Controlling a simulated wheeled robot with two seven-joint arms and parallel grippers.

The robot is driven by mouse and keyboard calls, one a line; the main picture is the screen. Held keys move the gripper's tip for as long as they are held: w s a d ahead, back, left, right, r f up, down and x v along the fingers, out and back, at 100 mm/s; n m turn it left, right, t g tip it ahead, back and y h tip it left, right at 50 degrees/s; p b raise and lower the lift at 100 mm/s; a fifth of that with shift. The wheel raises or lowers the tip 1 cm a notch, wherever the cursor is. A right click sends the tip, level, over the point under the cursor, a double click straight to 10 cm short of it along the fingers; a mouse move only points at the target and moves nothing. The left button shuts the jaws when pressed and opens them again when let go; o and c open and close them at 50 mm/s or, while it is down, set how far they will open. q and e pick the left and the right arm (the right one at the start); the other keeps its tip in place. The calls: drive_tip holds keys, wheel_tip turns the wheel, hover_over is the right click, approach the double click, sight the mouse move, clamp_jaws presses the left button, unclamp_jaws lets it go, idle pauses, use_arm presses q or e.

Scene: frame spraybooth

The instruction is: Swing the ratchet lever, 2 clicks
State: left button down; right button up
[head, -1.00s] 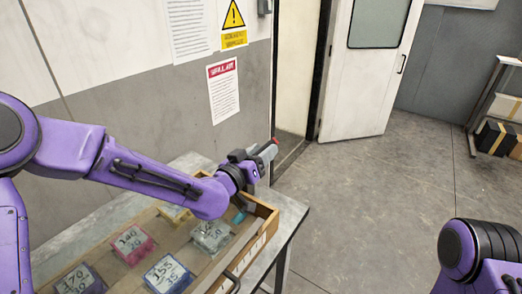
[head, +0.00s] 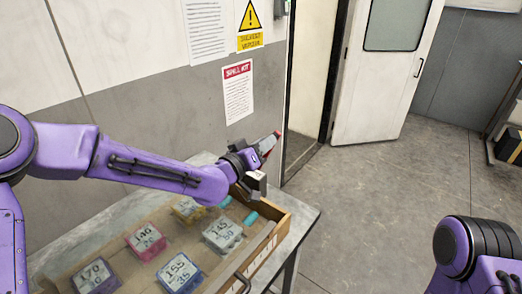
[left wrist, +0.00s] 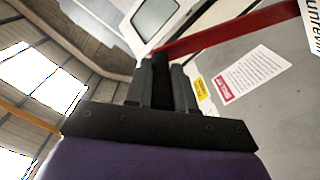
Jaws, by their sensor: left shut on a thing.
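A red bar (left wrist: 215,36), which looks like the ratchet lever, runs from my left fingertips to the upper right in the left wrist view. My left gripper (left wrist: 166,68) is shut on its near end. The ratchet's pivot is hidden or out of frame. My right gripper is not in view; only part of my right arm shows at the lower right.
Below my left arm a wooden tray (head: 250,262) on a bench holds several labelled packs, including a grey one (head: 222,236). A red-headed notice (head: 238,92) and a yellow warning sign (head: 250,26) are on the wall. A white door (head: 386,80) stands open.

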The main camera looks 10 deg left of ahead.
use_arm(q)
drive_tip(key=w+a+r+n, duration=0.1)
drive_tip(key=w+a+n, duration=0.2)
drive_tip(key=a, duration=0.4)
drive_tip(key=shift+w+a+r, duration=0.2)
drive_tip(key=shift+w+r, duration=0.05)
drive_tip(key=shift+w, duration=0.1)
drive_tip(key=c, duration=1)
unclamp_jaws()
drive_tip(key=shift+a, duration=0.1)
drive_tip(key=shift+o, duration=0.2)
drive_tip(key=shift+a, duration=0.1)
